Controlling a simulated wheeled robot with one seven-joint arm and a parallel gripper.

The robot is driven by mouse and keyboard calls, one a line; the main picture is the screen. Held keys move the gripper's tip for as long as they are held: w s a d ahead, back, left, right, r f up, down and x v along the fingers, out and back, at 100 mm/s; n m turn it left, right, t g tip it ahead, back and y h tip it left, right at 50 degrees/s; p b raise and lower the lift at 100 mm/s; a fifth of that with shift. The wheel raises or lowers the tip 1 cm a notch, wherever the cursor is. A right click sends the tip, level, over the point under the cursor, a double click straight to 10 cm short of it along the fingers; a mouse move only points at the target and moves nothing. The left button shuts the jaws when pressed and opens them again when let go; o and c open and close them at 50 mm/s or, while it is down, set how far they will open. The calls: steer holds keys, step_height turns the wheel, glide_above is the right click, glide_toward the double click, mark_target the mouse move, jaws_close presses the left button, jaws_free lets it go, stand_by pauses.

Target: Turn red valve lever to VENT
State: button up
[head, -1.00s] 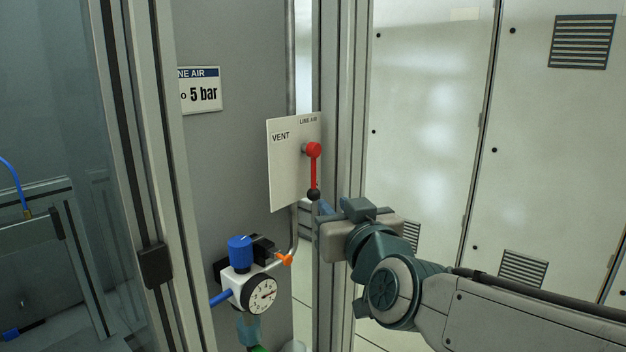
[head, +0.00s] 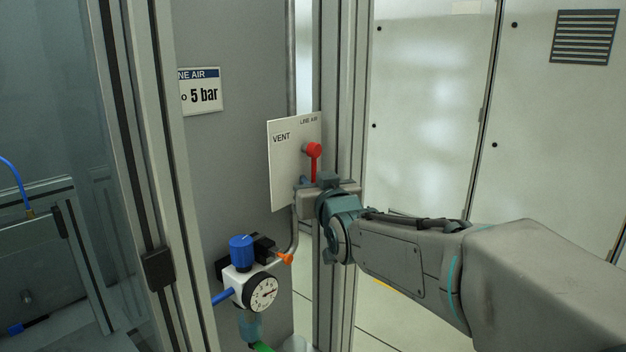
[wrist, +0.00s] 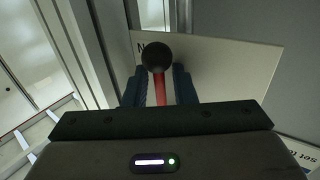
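The red valve lever (head: 314,162) hangs straight down from its pivot on the white panel (head: 285,180). The panel reads VENT at the upper left and LINE AIR at the top right. My gripper (head: 304,184) is at the lever's lower end and hides the black ball knob in the head view. In the wrist view, the black knob (wrist: 156,54) and red rod (wrist: 160,90) show between the two fingers of my gripper (wrist: 160,73). The fingers are open, with a visible gap on each side of the rod.
A pressure regulator with a blue knob (head: 241,249) and a gauge (head: 263,294) is mounted below the panel. An orange handle (head: 286,259) juts out beside it. A metal post (head: 345,110) stands just right of the panel. Pale cabinets (head: 430,110) are behind.

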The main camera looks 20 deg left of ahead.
steer(key=shift+w+a, duration=0.1)
steer(key=shift+w, duration=0.05)
jaws_close()
